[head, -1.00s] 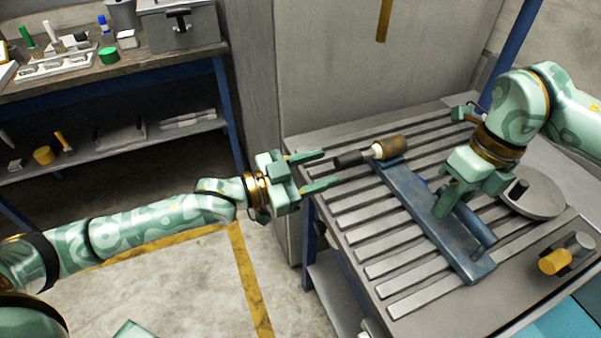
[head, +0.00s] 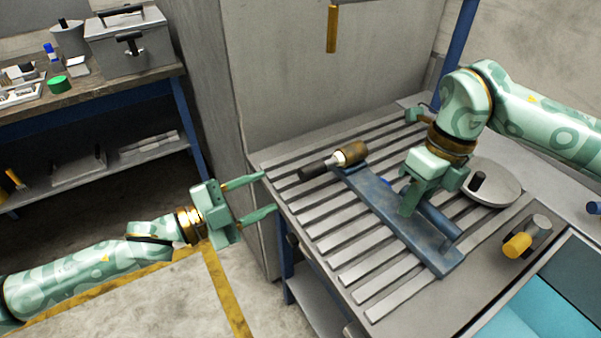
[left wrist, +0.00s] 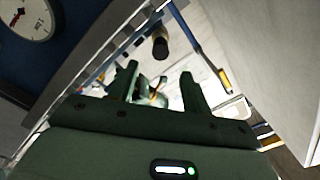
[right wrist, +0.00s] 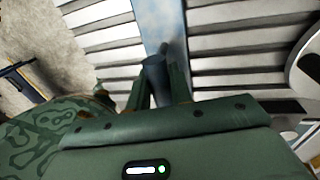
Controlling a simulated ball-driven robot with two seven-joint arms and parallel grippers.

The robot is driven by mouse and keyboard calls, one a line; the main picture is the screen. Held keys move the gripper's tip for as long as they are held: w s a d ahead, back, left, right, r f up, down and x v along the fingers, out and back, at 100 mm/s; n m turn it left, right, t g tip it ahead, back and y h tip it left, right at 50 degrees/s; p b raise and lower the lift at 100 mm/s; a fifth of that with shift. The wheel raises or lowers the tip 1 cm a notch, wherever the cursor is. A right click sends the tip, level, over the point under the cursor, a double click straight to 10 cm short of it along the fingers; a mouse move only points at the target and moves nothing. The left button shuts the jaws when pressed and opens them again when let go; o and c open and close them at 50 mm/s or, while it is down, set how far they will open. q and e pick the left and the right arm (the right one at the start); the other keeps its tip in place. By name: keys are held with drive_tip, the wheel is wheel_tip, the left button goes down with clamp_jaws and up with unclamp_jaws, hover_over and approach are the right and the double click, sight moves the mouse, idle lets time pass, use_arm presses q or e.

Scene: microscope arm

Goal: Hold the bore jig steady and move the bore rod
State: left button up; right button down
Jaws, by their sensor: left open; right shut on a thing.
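The bore jig (head: 385,205) is a long blue bar lying on the slatted table, with a blue tube along its near part and a brown cylinder (head: 351,153) at its far-left end. The bore rod (head: 314,170) is dark and sticks out leftward from a pale collar beside that cylinder. My left gripper (head: 271,192) is open and empty, left of the rod's free end and apart from it. In the left wrist view the dark rod end (left wrist: 160,46) shows beyond its fingers. My right gripper (head: 408,196) is shut on the jig's blue tube, also visible in the right wrist view (right wrist: 153,75).
A round grey disc (head: 495,185) with a black knob lies right of my right gripper. A yellow-ended cylinder (head: 517,245) stands near a teal-lined tray (head: 540,300). A grey cabinet wall (head: 300,85) rises behind the table. A workbench (head: 120,85) stands at left.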

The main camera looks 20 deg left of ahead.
sight(312, 170)
use_arm(q)
drive_tip(key=w+d+m, duration=0.2)
drive_tip(key=w+m, duration=0.1)
drive_tip(key=m, duration=0.4)
drive_tip(key=w+d+m, duration=0.2)
drive_tip(key=d+m, duration=0.1)
drive_tip(key=m, duration=0.5)
drive_tip(key=w+d+m, duration=0.3)
drive_tip(key=m, duration=0.5)
drive_tip(key=shift+w+d+r, duration=0.15)
drive_tip(key=shift+w, duration=0.15)
